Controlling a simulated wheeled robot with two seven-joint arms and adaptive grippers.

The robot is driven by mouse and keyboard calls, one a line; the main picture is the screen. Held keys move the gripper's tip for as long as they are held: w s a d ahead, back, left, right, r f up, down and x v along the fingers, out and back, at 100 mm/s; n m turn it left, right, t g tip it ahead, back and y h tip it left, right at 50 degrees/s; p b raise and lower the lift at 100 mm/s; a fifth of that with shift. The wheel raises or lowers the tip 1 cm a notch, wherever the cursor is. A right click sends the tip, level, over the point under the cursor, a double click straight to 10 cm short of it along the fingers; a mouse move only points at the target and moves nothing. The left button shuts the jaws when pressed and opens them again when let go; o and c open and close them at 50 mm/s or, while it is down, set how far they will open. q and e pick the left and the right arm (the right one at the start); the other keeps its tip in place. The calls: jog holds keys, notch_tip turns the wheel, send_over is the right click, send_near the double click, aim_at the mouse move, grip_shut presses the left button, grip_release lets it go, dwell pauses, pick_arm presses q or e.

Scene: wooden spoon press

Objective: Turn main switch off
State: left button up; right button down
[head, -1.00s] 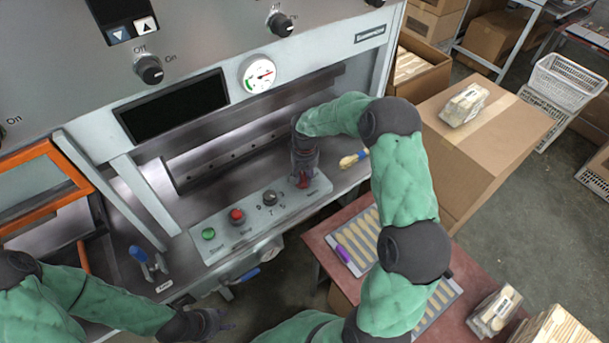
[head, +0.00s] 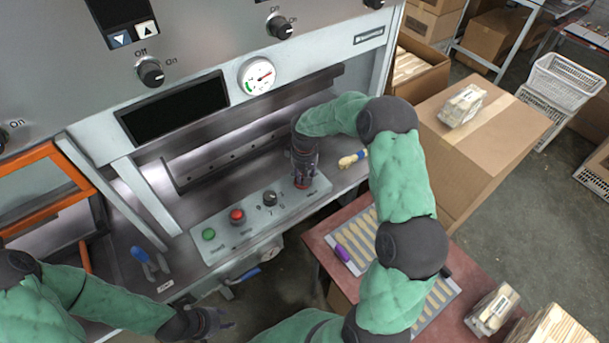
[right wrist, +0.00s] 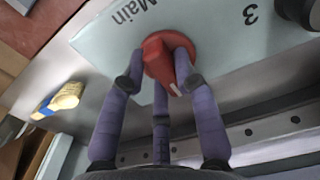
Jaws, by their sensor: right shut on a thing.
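The main switch is a red rotary knob (right wrist: 160,55) on the pale control panel (head: 222,250), beside the printed word "Main" in the right wrist view. Its pointer, with a pale tip, points toward the lower right there. My right gripper (right wrist: 158,82) is shut on the knob, with fingers on both sides and one below. In the head view my right gripper (head: 302,178) hides most of the switch; only a little red shows. My left gripper (head: 212,322) is away from the panel at the bottom, open and empty, its fingers spread.
A green button (head: 208,234), a red button (head: 237,215) and a black selector knob (head: 270,199) sit left of the switch. A brush (head: 352,159) lies just right of the panel. A cardboard box (head: 470,140) and a red table (head: 335,228) stand to the right.

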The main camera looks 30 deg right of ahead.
jog(key=c, duration=0.9)
grip_release()
jog(key=shift+c, duration=0.2)
notch_tip(320, 180, up, 12)
